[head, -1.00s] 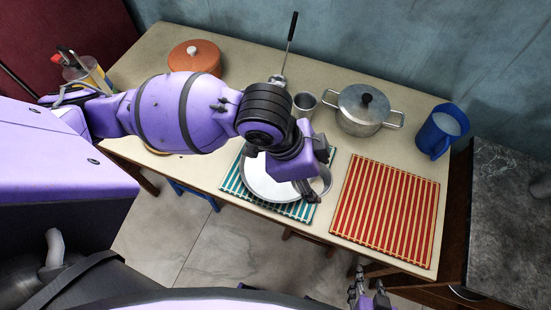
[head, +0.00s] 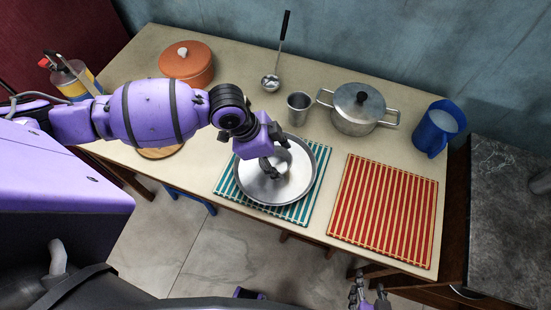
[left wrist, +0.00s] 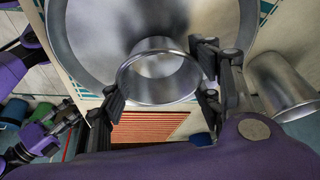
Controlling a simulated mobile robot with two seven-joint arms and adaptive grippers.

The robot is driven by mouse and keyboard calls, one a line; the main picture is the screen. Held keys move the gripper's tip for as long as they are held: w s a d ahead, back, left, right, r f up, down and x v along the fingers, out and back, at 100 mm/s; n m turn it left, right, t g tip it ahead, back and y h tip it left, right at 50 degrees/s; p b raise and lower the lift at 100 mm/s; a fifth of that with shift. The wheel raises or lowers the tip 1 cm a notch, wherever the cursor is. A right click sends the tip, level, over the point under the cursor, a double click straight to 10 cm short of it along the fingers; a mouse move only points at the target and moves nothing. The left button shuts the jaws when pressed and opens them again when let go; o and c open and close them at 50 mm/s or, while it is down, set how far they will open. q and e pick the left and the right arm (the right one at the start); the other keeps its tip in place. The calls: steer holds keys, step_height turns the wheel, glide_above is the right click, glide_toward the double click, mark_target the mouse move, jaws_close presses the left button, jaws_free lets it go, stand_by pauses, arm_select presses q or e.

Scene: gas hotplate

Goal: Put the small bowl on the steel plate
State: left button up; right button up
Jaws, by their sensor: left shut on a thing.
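The steel plate (head: 252,190) is a wide, shallow, round dish on the teal striped mat. The small bowl (head: 283,163) is shiny metal and is over the plate in the head view, partly hidden by my gripper. My left gripper (head: 272,165) is shut on the bowl; the left wrist view shows the bowl's round rim (left wrist: 160,98) between the fingers and the plate (left wrist: 75,60) behind it. I cannot tell whether the bowl touches the plate. My right gripper (head: 369,292) is low in the head view, away from the table top, its fingers apart and empty.
A steel cup (head: 299,108), a lidded pot (head: 358,110) and a ladle (head: 271,82) stand or lie behind the plate. An orange pot (head: 187,65) is at back left. A red striped mat (head: 383,215) lies empty at right, near a blue jug (head: 437,128).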

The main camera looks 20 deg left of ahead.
arm_select(q)
steer(key=shift+f, duration=0.5)
steer(key=shift+f, duration=0.15)
steer(key=o, duration=1.1)
steer(key=shift+c, duration=0.2)
steer(key=v, duration=1.2)
steer(key=shift+p, duration=0.4)
